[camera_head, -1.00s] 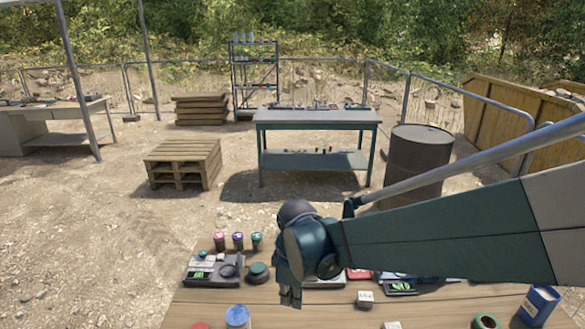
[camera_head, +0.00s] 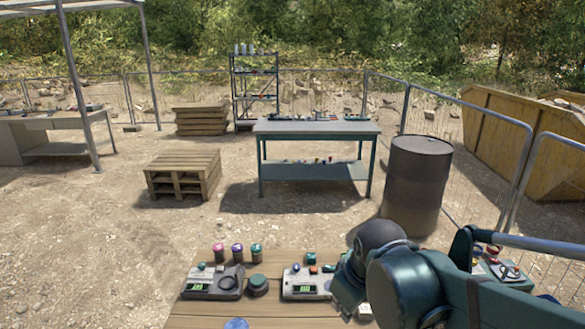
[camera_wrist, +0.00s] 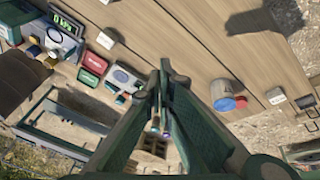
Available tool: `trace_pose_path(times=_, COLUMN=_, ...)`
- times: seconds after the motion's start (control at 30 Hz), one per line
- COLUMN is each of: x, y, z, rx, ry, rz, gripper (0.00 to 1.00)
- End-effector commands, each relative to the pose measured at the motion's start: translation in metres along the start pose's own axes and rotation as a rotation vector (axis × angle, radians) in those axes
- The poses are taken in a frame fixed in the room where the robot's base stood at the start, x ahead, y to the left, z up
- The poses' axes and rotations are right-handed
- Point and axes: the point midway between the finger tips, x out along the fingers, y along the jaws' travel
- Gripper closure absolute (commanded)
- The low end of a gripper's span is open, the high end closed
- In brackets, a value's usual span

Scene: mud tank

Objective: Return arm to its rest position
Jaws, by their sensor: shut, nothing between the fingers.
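My arm (camera_head: 400,285) reaches in from the lower right in the head view, its rounded dark teal joint over the right part of the near wooden bench (camera_head: 190,315). My gripper cannot be made out there. In the wrist view my gripper (camera_wrist: 160,82) shows two dark green fingers close together at their tips. They are shut with nothing between them. The wooden bench top (camera_wrist: 190,40) lies beyond the fingers.
Two grey meters (camera_head: 212,284) (camera_head: 308,287) and several small jars (camera_head: 237,252) stand on the near bench. A blue-lidded container (camera_wrist: 222,88) shows in the wrist view. A rusty barrel (camera_head: 417,185) and a teal table (camera_head: 315,128) stand farther off, with open ground on the left.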

Motion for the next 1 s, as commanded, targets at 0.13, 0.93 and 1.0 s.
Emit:
trace_pose_path(times=0.13, x=-0.012, y=0.007, z=0.018, rx=0.094, ry=0.029, rz=0.026, gripper=1.00)
trace_pose_path(times=0.93, x=-0.057, y=0.030, z=0.102, rx=0.574, ry=0.208, rz=0.140, gripper=1.00)
trace_pose_path(times=1.0, x=-0.059, y=0.031, z=0.105, rx=0.599, ry=0.219, rz=0.145, gripper=1.00)
